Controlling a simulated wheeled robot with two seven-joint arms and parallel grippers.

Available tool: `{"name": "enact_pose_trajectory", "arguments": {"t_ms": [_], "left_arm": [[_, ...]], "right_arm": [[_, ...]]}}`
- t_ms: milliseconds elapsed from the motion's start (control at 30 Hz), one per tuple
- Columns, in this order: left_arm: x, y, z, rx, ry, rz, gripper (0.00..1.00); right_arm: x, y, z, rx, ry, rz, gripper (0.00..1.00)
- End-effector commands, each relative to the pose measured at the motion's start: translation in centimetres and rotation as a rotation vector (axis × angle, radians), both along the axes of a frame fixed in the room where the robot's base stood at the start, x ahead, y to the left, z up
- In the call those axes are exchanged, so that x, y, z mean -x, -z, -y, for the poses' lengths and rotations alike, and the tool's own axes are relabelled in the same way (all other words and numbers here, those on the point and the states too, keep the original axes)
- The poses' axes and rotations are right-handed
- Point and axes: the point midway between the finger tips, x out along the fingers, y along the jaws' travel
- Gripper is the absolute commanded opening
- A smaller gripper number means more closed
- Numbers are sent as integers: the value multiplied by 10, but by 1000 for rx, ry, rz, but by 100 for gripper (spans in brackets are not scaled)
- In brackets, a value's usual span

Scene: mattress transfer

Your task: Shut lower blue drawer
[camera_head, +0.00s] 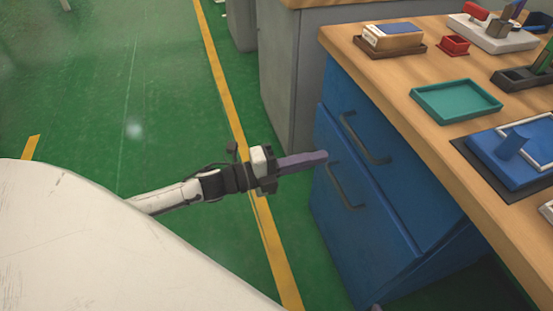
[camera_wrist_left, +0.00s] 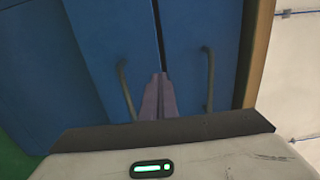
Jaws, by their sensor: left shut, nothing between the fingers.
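The blue cabinet under the wooden worktop has two drawers. The lower blue drawer (camera_head: 375,225) stands out a little from the upper drawer (camera_head: 400,165). Its grey bar handle (camera_head: 345,192) shows on its front, and also at the left in the left wrist view (camera_wrist_left: 126,92). My left gripper (camera_head: 324,157) is shut and empty, its purple fingers pointing at the lower drawer's front near its top edge. In the left wrist view its fingertips (camera_wrist_left: 160,76) lie between the two handles; I cannot tell whether they touch. A small purple tip (camera_head: 375,308) at the bottom edge may be my right gripper.
The wooden worktop (camera_head: 400,95) carries a teal tray (camera_head: 456,100), a red box (camera_head: 453,45) and a blue device (camera_head: 510,160). A grey cabinet (camera_head: 300,80) stands behind the blue one. The green floor (camera_head: 100,90) to the left is clear, crossed by a yellow line.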

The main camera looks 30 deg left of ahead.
Motion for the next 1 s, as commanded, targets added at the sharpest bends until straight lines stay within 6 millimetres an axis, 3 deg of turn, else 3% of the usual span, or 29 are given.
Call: {"name": "enact_pose_trajectory", "arguments": {"t_ms": [67,300,633,733,1000], "left_arm": [[18,0,-13,-1,0,-7,0],[56,-1,-44,-1,0,-4,0],[75,0,-60,0,0,0,0],[79,-1,-52,3,4,2,0],[114,7,2,6,3,0,0]], "right_arm": [[9,2,3,-3,19,-10,62],[10,-6,9,-5,44,22,62],[10,-9,12,-7,59,39,62],[10,-12,13,-7,61,43,62],[18,-26,23,-5,99,84,62]]}}
